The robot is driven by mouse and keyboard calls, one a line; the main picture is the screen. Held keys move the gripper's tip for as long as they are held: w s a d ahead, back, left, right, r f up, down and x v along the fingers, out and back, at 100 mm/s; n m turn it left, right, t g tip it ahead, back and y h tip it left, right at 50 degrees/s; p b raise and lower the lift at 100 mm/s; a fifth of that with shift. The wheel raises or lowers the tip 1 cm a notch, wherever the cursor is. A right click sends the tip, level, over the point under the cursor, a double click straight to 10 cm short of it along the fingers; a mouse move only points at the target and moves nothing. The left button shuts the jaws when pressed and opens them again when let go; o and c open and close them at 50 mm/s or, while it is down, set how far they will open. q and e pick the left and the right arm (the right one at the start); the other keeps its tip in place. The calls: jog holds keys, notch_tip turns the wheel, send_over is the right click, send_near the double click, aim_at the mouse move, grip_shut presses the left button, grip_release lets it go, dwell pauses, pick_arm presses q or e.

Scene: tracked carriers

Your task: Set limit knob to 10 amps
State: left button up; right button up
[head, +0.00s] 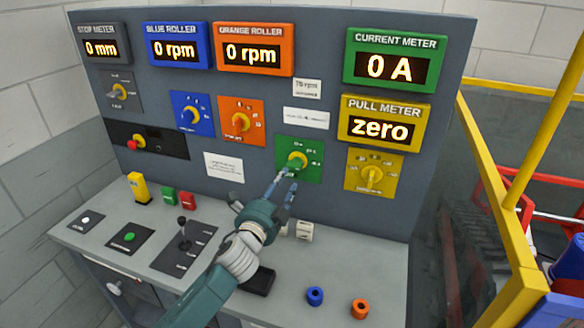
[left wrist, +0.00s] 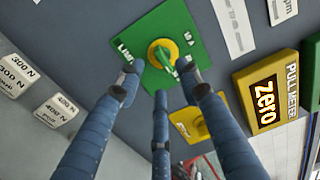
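The limit knob (head: 298,159) is a yellow dial with a green handle on a green plate (head: 312,174) in the panel's middle. In the left wrist view the knob (left wrist: 163,55) shows a slanted green handle; its scale is too small to read surely. The green current meter (head: 390,66) reads 0 A. My left gripper (head: 289,180) is just in front of the plate's lower part. In the left wrist view its three blue fingers (left wrist: 162,88) are spread around the knob, open and empty; contact cannot be told. My right gripper is not in view.
The yellow pull knob (head: 372,175) is close on the right, under the pull meter (head: 382,124). An orange knob (head: 241,121) is to the left. White weights (head: 304,231) stand on the desk below. Blue (head: 315,295) and orange (head: 360,308) rings lie in front.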

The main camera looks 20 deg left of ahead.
aim_at(292, 168)
pick_arm(q)
jog(key=w, duration=0.8)
jog(key=shift+d+p, duration=0.15)
jog(key=shift+p, duration=0.25)
grip_shut()
